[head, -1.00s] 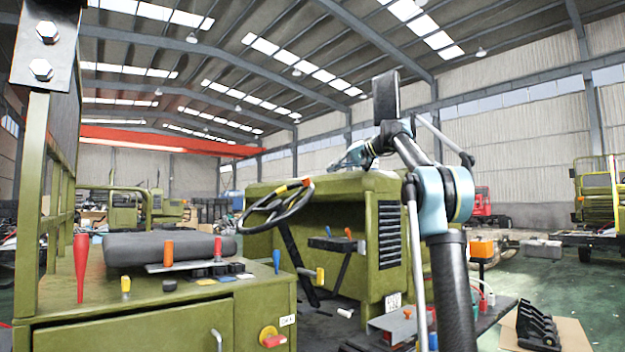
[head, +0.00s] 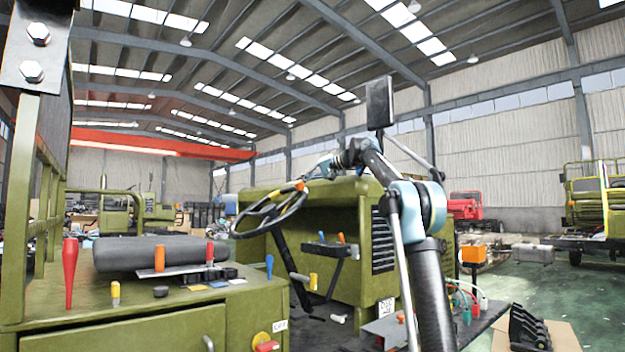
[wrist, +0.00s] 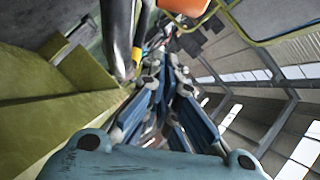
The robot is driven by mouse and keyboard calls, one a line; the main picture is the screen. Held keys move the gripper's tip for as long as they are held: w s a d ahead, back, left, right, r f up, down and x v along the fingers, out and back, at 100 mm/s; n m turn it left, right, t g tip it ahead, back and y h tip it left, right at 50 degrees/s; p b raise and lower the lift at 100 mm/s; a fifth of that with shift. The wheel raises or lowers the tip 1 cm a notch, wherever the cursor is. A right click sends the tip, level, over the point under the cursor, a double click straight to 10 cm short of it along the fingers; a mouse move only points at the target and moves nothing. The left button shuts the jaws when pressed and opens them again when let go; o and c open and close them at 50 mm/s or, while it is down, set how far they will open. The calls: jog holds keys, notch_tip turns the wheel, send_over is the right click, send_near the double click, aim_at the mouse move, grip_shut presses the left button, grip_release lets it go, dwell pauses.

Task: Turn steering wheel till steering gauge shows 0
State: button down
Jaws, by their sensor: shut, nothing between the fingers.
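The steering wheel (head: 291,211) is a dark ring on a tilted column, with an orange patch (head: 299,186) at its upper right. My gripper (head: 317,174) is beside that upper right part of the rim, small and partly hidden by my arm; I cannot tell whether it touches. In the wrist view, my gripper (wrist: 170,62) has its blue-sided fingers together with nothing held. A dark curved bar (wrist: 118,40), perhaps the rim, passes left of the fingertips, and an orange part (wrist: 188,6) shows at the top. I cannot make out a steering gauge or its reading.
A green console (head: 150,330) with a red lever (head: 70,272) and other coloured controls stands at the left. A dark seat cushion (head: 160,253) lies behind. The green engine housing (head: 340,222) is beyond the wheel.

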jog(key=shift+s+d, duration=0.3)
jog(key=shift+s, duration=0.3)
jog(key=shift+s+d+f, duration=0.15)
jog(key=shift+s+f, duration=0.1)
jog(key=shift+s, duration=0.35)
jog(key=shift+s+d+f, duration=0.1)
jog(key=shift+s+f, duration=0.15)
jog(key=shift+s, duration=0.35)
jog(key=shift+s+d, duration=0.15)
